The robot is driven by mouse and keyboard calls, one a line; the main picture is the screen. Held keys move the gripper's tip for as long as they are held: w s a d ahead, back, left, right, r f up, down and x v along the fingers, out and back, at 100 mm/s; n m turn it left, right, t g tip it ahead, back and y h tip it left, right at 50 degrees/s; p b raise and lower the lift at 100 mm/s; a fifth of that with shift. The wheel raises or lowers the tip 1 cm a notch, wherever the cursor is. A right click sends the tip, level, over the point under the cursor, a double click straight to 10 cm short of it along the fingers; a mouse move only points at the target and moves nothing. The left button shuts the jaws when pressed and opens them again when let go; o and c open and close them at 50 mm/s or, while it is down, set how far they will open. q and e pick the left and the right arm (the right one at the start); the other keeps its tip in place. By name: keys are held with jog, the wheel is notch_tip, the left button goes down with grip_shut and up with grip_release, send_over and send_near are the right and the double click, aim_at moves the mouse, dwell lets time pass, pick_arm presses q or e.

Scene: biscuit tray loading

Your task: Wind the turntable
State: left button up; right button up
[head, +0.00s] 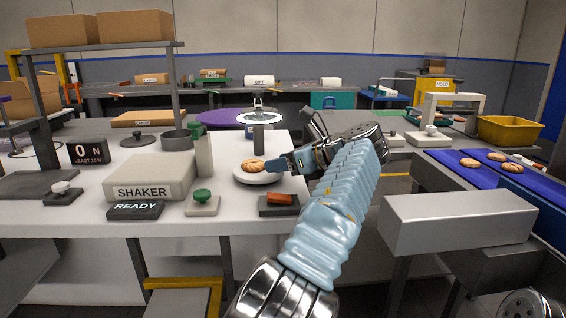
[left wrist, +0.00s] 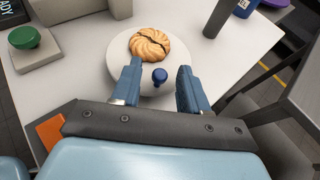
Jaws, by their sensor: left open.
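The turntable is a white round plate (head: 258,180) near the right edge of the white table, and it also shows in the left wrist view (left wrist: 117,48). A round swirled biscuit (head: 253,166) lies on it; in the left wrist view the biscuit (left wrist: 150,43) has a dark line across its top. A small dark blue knob (left wrist: 159,75) stands on the plate's near side. My left gripper (head: 282,163) is at the plate's right side. In the left wrist view its open blue fingers (left wrist: 159,68) stand either side of the knob, apart from it. The knob is hidden in the head view.
A shaker box (head: 150,180), a green button (head: 203,197) and an orange switch (head: 279,199) stand on the table (head: 80,209). A grey post with a ring lamp (head: 259,118) rises behind the plate. A blue conveyor (head: 510,171) with biscuits lies at right.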

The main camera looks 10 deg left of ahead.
pick_arm(q)
jog(key=v, duration=0.7)
jog(key=shift+s+d+r, duration=0.1)
jog(key=shift+d, duration=0.1)
